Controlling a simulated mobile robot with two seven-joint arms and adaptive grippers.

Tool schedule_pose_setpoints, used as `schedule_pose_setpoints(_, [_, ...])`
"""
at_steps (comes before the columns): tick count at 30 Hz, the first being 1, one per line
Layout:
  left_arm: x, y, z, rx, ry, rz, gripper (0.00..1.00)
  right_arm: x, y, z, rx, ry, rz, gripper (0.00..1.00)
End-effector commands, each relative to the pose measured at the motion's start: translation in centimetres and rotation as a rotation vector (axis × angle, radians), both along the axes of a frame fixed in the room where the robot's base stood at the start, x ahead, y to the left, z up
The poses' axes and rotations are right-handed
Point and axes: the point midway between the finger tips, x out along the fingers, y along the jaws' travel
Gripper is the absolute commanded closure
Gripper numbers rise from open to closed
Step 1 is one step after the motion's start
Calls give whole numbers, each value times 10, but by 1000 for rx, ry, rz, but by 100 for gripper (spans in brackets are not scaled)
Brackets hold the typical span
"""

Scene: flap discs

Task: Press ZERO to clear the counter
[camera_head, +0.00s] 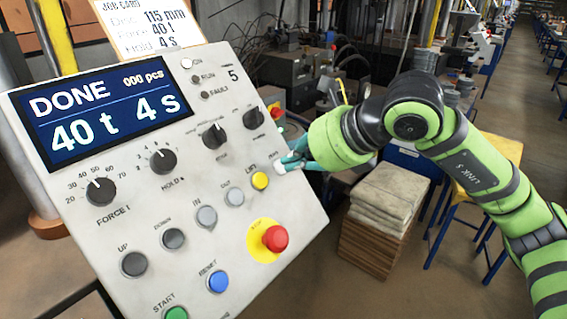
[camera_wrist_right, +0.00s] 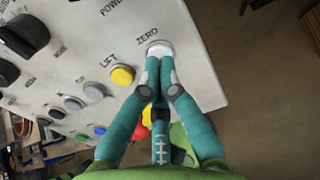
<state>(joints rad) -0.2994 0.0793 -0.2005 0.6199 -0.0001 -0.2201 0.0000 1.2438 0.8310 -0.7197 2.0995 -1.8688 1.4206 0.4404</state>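The ZERO button (camera_wrist_right: 160,46) is a white round button near the panel's edge in the right wrist view. In the head view the fingers partly cover it. My right gripper (camera_wrist_right: 158,62) has its teal fingers drawn together, with nothing seen between them, and its tips are at the button's near edge and appear to touch it. In the head view my right gripper (camera_head: 287,163) reaches the panel's right edge from the right. The display (camera_head: 100,110) reads DONE, 000 pcs, 40 t, 4 s. My left gripper is out of view.
The tilted control panel (camera_head: 225,165) carries a yellow LIFT button (camera_head: 260,180), a red stop button (camera_head: 275,238) on a yellow disc, a blue RESET button (camera_head: 217,281), a green START button (camera_head: 176,313) and several black knobs.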

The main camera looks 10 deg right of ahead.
Motion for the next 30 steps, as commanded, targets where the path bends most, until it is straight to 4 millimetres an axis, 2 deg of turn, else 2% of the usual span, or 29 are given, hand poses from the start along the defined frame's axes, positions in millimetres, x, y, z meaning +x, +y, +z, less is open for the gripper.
schedule_pose_setpoints(21, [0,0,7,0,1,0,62,-34,-28,38,-1,-2,-2,100])
schedule_pose_setpoints(30, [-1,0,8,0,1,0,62,-39,-31,42,0,-2,0,100])
